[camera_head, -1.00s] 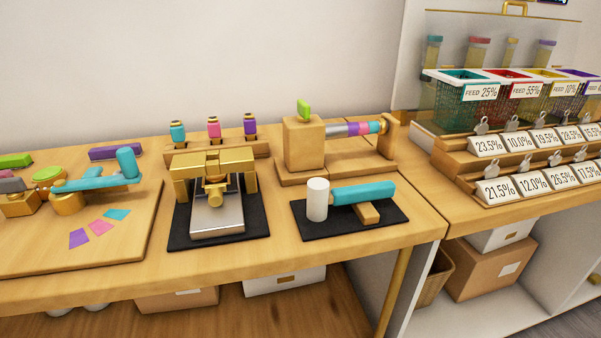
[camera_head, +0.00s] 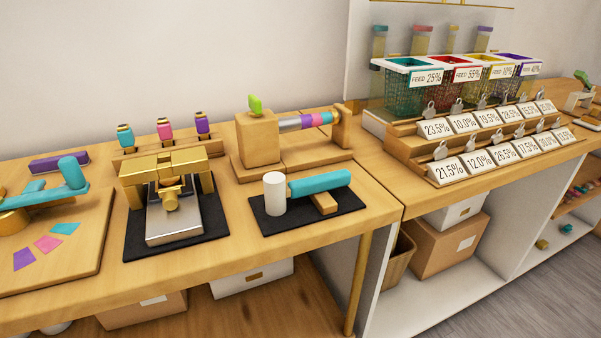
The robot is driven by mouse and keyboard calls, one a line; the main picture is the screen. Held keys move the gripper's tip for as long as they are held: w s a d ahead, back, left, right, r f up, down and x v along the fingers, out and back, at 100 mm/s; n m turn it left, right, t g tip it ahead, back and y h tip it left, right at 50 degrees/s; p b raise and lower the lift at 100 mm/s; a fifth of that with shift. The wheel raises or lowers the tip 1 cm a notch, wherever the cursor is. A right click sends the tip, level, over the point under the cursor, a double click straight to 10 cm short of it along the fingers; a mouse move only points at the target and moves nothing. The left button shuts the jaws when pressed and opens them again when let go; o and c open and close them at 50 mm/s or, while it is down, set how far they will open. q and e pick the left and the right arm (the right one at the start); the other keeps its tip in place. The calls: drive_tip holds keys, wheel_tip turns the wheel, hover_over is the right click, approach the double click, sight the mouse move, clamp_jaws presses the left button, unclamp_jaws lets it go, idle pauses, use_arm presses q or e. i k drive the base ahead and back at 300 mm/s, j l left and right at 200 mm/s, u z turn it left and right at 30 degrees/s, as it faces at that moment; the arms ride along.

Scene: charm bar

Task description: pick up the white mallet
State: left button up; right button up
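The white mallet has a white cylindrical head (camera_head: 274,193) and a teal handle (camera_head: 320,184). It lies on a black mat (camera_head: 290,222) near the right end of the wooden table, with its handle pointing right. A small wooden block (camera_head: 324,204) is under or against the handle. Neither of my grippers is in view.
A gold press (camera_head: 171,193) on a black mat stands left of the mallet. A wooden stand with a striped rod (camera_head: 268,143) is behind it. Number cards (camera_head: 449,171) and colored baskets (camera_head: 410,92) are to the right. The table's front strip is clear.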

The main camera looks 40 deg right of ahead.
sight(276, 190)
drive_tip(key=z, duration=1.25)
